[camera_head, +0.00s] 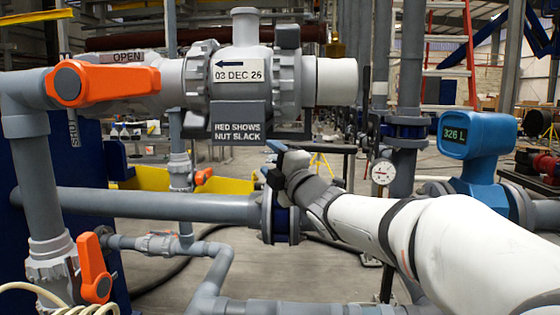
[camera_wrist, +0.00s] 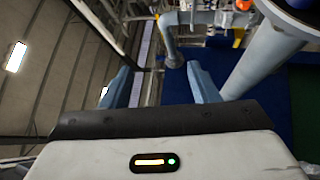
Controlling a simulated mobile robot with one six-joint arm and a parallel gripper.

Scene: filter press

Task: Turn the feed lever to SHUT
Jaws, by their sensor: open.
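The feed lever (camera_head: 105,84) is a large orange handle on the grey pipe valve at the upper left in the head view. It lies horizontal, its free end to the right, just under the OPEN label (camera_head: 128,57). The SHUT label (camera_head: 74,128) runs vertically below its pivot. My gripper (camera_head: 272,160) is in the middle of the head view, right of and below the lever, well apart from it. In the wrist view my gripper (camera_wrist: 161,84) shows two blue fingers spread apart with nothing between them.
A valve body with a date tag (camera_head: 238,76) stands right of the lever. A second orange lever (camera_head: 95,268) points up at lower left. A horizontal grey pipe (camera_head: 150,205) runs below. A blue meter (camera_head: 478,135) reads 326 L, near a dial gauge (camera_head: 383,172).

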